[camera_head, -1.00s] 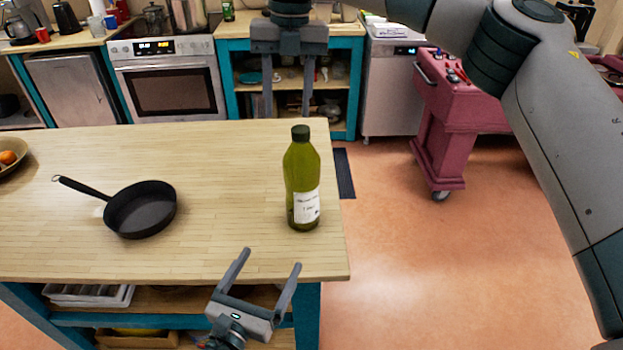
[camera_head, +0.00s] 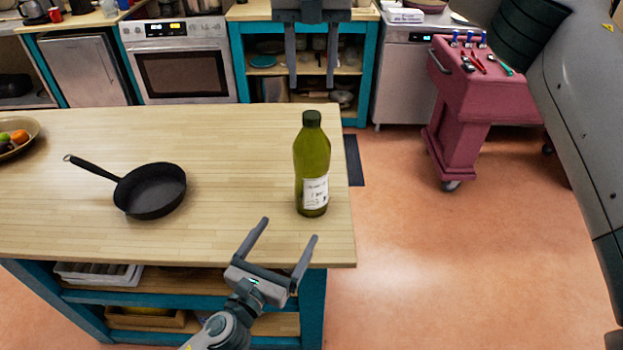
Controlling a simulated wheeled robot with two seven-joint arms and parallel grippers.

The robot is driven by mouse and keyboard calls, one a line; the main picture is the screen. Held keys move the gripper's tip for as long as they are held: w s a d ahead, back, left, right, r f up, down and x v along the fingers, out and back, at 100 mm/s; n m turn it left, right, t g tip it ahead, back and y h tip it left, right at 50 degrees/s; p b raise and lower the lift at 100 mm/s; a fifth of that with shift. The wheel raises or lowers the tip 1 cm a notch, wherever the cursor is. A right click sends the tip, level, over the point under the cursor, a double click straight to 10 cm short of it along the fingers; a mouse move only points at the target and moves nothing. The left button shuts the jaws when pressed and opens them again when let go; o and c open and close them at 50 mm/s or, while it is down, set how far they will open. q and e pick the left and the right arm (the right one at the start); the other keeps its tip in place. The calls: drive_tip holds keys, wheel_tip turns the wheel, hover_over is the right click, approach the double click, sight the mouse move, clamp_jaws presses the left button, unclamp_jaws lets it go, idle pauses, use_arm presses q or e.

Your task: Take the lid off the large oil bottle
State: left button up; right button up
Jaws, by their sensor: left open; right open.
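The large oil bottle (camera_head: 312,165) is green with a white label and stands upright near the right end of the wooden table. Its dark lid (camera_head: 312,118) is on top. My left gripper (camera_head: 290,230) is open and empty, in front of the bottle and apart from it, by the table's near edge. My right gripper (camera_head: 311,86) is open and empty, with its fingers pointing down, above and beyond the lid in the picture. No gripper touches the bottle or the lid.
A black frying pan (camera_head: 150,190) lies on the wooden table (camera_head: 230,140), left of the bottle. A fruit bowl (camera_head: 22,147) is at the far left. A red tool cart (camera_head: 468,110) stands on the floor at the right. The tabletop between pan and bottle is clear.

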sight(305, 203)
use_arm(q)
drive_tip(key=x, duration=1.4)
drive_tip(key=shift+w+d, duration=0.15)
drive_tip(key=shift+w, duration=0.1)
use_arm(e)
drive_tip(key=shift+w, duration=0.1)
use_arm(q)
drive_tip(key=c, duration=2.2)
use_arm(e)
drive_tip(key=m, duration=0.4)
drive_tip(key=shift+m, duration=0.3)
drive_tip(key=m, duration=0.8)
drive_tip(key=shift+m, duration=0.4)
drive_tip(key=m, duration=0.4)
drive_tip(key=shift+m, duration=0.3)
drive_tip(key=shift+f, duration=0.15)
